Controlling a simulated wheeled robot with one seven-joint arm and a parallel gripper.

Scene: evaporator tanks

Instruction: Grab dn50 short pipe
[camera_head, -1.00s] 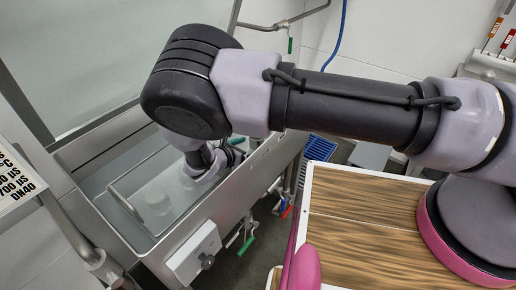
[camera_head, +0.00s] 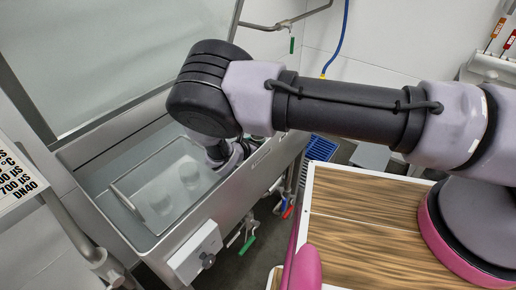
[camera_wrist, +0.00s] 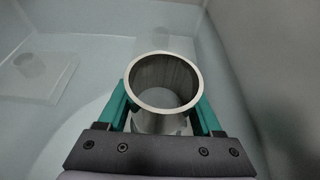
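A short metal pipe (camera_wrist: 165,82) stands roughly upright in the wrist view, its round open end facing the camera. The two teal fingers of my gripper (camera_wrist: 162,108) lie on its left and right sides, very close to the wall. I cannot tell whether they press on it. In the head view my gripper (camera_head: 228,158) is down inside the steel tank, at its right wall, and my arm hides most of it and the pipe there. Two pale round pieces (camera_head: 160,200) stand to the left on the tank floor.
The steel tank's front wall (camera_head: 208,212) and right side rise close to my gripper. In the wrist view a flat plate with a round hole (camera_wrist: 32,68) lies at the left.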

